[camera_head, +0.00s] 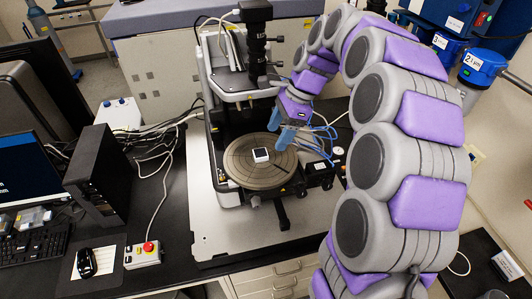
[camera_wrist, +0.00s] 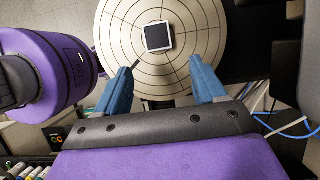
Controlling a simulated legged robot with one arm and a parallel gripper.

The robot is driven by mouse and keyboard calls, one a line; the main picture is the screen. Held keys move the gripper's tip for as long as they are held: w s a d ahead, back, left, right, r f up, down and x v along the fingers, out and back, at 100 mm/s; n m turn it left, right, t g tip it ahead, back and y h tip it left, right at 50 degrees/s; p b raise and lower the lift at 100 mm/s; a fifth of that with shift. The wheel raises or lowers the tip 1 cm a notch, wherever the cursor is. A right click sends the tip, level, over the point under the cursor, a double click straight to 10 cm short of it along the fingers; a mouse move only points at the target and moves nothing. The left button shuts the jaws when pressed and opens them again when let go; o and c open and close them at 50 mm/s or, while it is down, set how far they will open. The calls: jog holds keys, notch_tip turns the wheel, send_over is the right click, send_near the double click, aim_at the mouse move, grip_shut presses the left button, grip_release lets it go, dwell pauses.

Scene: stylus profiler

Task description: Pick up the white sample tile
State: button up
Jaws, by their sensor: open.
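The white sample tile (camera_head: 260,155) lies flat on the round stage (camera_head: 240,172) of the profiler. In the wrist view the tile (camera_wrist: 158,37) shows a dark square face with a white border, near the middle of the pale gridded disc (camera_wrist: 120,42). My gripper (camera_head: 281,125) is above the back right part of the stage, apart from the tile. In the wrist view its two blue fingers (camera_wrist: 162,85) are spread wide and empty, with the tile ahead of the gap between them. Nothing hides the tile.
The profiler's dark upright column (camera_head: 256,45) stands behind the stage. Blue tubes and cables run right of it. A control box with a red button (camera_head: 143,254), a black computer tower (camera_head: 100,175) and a mouse (camera_head: 87,263) are on the left. The grey base plate (camera_head: 215,235) in front is clear.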

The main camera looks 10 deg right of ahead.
aim_at(262, 152)
jog(key=a, duration=0.1)
jog(key=a+f, duration=0.2)
jog(key=a, duration=0.1)
jog(key=shift+x, duration=1.25)
jog(key=shift+d+f, duration=0.25)
jog(key=shift+d, duration=0.7)
jog(key=shift+c, duration=1.1)
jog(key=shift+a, duration=0.7)
jog(key=c, duration=0.9)
jog(key=shift+d, duration=0.35)
